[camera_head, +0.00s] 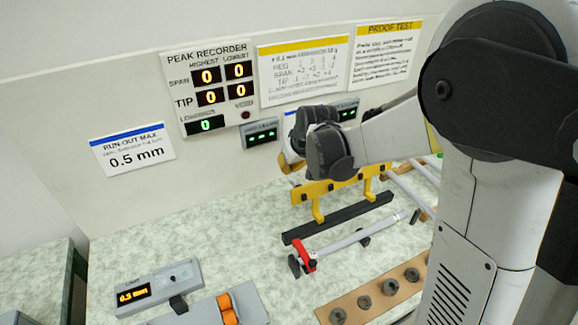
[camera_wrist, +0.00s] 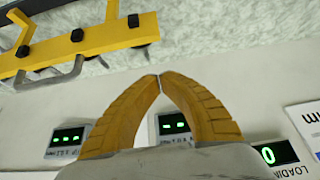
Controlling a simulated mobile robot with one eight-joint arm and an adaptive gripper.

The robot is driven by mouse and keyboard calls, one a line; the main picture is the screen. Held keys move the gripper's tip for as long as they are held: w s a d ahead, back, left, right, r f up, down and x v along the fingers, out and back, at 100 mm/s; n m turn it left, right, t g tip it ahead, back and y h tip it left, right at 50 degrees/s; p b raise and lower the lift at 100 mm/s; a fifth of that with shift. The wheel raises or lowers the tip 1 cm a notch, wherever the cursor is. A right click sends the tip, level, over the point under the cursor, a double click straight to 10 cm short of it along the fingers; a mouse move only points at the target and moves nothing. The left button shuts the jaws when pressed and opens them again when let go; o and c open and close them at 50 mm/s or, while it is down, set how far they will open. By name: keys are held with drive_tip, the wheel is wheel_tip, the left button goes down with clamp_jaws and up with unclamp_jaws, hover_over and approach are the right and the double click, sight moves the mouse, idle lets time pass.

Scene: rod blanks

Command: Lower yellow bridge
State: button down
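The yellow bridge (camera_head: 345,183) stands on yellow legs behind a black bar (camera_head: 340,217) in the head view. In the wrist view the yellow bridge (camera_wrist: 100,37) crosses the upper left, with black knobs and a grey bent handle (camera_wrist: 50,78) on it. My gripper (camera_wrist: 160,76) has its tan fingertips together with nothing visible between them. It is apart from the bridge in the wrist view. In the head view my gripper (camera_head: 287,166) is near the bridge's left end, with its fingers partly hidden by my wrist.
A pale rod (camera_head: 345,243) with a red clamp (camera_head: 307,260) lies in front of the black bar. A brown strip (camera_head: 365,300) with several grey round pieces is at the front. A grey display box (camera_head: 160,288) is at left. The wall behind carries panels and small displays.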

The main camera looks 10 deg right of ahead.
wheel_tip(320, 180, down, 6)
drive_tip(key=b, duration=0.3)
drive_tip(key=shift+s, duration=0.15)
drive_tip(key=shift+d, duration=0.1)
idle(0.4)
